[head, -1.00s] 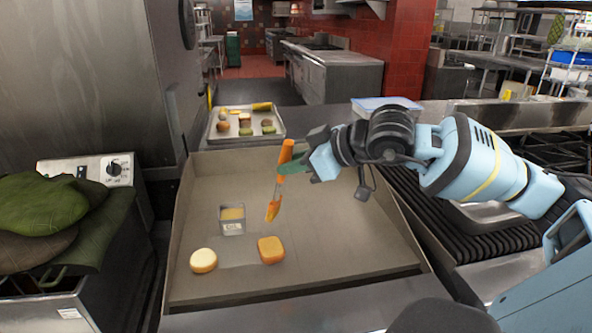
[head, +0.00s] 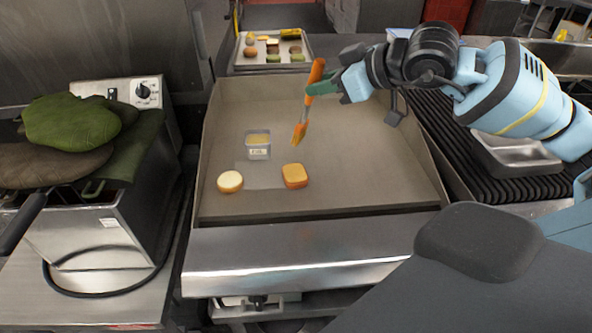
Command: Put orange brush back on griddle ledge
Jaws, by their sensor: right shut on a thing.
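The orange brush (head: 316,76) is in my right gripper (head: 322,86), which is shut on its handle. The brush hangs tilted, bristles down, over the griddle (head: 350,170). I cannot tell how far the bristles are above the surface. The griddle's front ledge (head: 300,262) is a bare steel strip nearer to me. On the griddle are a small container with yellow content (head: 258,152), a pale bun half (head: 230,182) and a browned bun piece (head: 295,176). My left gripper is out of view.
A tray of food (head: 272,66) stands behind the griddle. A fryer (head: 110,235) with green cloth mitts (head: 70,122) is at the left. A black grill grate (head: 450,150) with a metal pan (head: 525,160) is at the right.

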